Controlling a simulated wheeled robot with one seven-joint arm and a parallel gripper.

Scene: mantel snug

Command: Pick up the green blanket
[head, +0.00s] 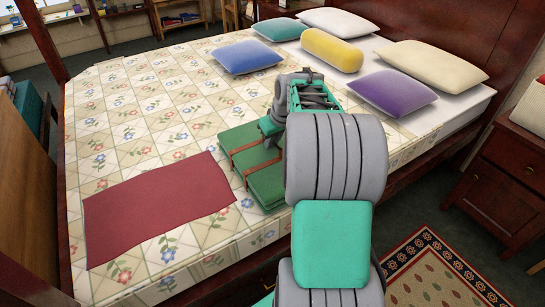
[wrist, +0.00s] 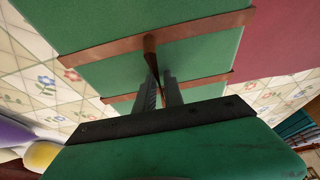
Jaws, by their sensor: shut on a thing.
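The green blanket (head: 240,140) is a folded bundle with brown straps. It lies on the bed's flowered quilt in the head view, right of a red cloth, and part of it is hidden behind my arm. In the wrist view the blanket (wrist: 125,65) fills the upper middle, with two straps across it and a brown handle (wrist: 151,50) between them. My gripper (wrist: 158,82) is shut on this handle, with one finger on each side. In the head view my gripper (head: 271,137) is over the blanket, mostly hidden by my arm.
The red cloth (head: 155,208) lies flat on the quilt (head: 130,120). A blue pillow (head: 247,57), a yellow bolster (head: 332,50), a purple pillow (head: 393,92) and others are near the headboard. A wooden nightstand (head: 500,175) stands at right. The quilt's left part is clear.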

